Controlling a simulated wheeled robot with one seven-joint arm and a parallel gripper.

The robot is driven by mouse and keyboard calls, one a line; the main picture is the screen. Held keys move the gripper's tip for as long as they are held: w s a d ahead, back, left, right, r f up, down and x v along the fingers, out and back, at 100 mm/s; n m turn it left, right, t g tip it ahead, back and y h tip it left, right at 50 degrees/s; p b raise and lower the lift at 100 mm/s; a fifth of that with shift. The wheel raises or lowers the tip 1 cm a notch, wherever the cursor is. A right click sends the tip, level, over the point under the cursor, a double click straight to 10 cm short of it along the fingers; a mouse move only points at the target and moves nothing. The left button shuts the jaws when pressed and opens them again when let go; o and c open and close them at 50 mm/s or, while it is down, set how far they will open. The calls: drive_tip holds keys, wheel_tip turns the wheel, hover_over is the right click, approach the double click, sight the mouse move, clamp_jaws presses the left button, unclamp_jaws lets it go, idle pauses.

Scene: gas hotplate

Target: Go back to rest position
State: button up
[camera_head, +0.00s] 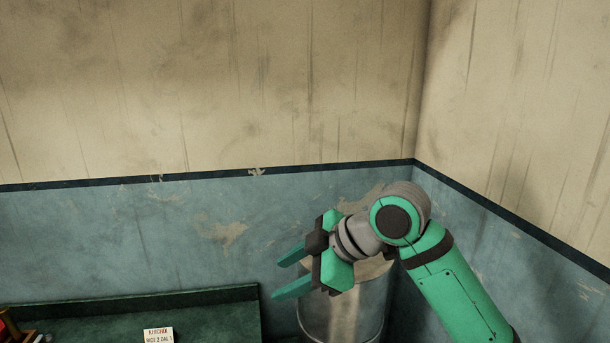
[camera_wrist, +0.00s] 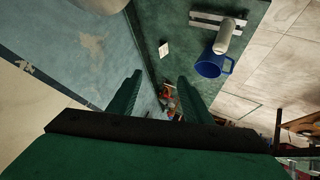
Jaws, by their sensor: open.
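My gripper (camera_head: 277,280) is raised in front of the blue lower wall, its two green fingers apart and pointing left. Nothing is between the fingers. In the wrist view my gripper (camera_wrist: 160,76) also shows its two fingers apart and empty. The arm comes in from the lower right of the head view and bends at the wrist. The gripper looks clear of the green worktop (camera_head: 215,308), which is at the lower left.
A metal drum (camera_head: 345,318) stands behind the arm, partly hidden. A lettered card (camera_head: 158,335) is at the worktop. The wrist view shows a blue mug (camera_wrist: 209,66), a grey cylinder (camera_wrist: 224,37) and a white slatted piece (camera_wrist: 217,20). Walls meet behind the arm.

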drive_tip(key=w+a+f+m+t+y, duration=0.6)
drive_tip(key=a+f+m+t, duration=0.2)
drive_tip(key=s+d+f+m+t+h, duration=0.1)
drive_tip(key=s+f+m+t+h, duration=0.1)
drive_tip(key=s+f+m+h, duration=0.3)
drive_tip(key=d+f+m+t, duration=0.1)
drive_tip(key=f+m+t, duration=0.15)
drive_tip(key=f, duration=0.55)
drive_tip(key=s+d+f+m+t+h, duration=0.1)
drive_tip(key=s+f+m+h, duration=0.25)
drive_tip(key=f, duration=0.25)
drive_tip(key=s+d+f+m+g+h, duration=0.1)
drive_tip(key=s+d+f+m+h, duration=0.15)
drive_tip(key=s+f, duration=0.45)
drive_tip(key=s+d+f+m+h, duration=0.1)
drive_tip(key=s+f+h, duration=0.25)
drive_tip(key=s, duration=0.55)
drive_tip(key=s+d+n, duration=0.2)
drive_tip(key=s, duration=0.8)
drive_tip(key=s+d+n+g, duration=0.1)
drive_tip(key=s+d+n, duration=0.1)
drive_tip(key=s, duration=0.7)
drive_tip(key=shift+s+d+r, duration=0.15)
drive_tip(key=shift+s+d, duration=0.15)
drive_tip(key=shift+s, duration=0.1)
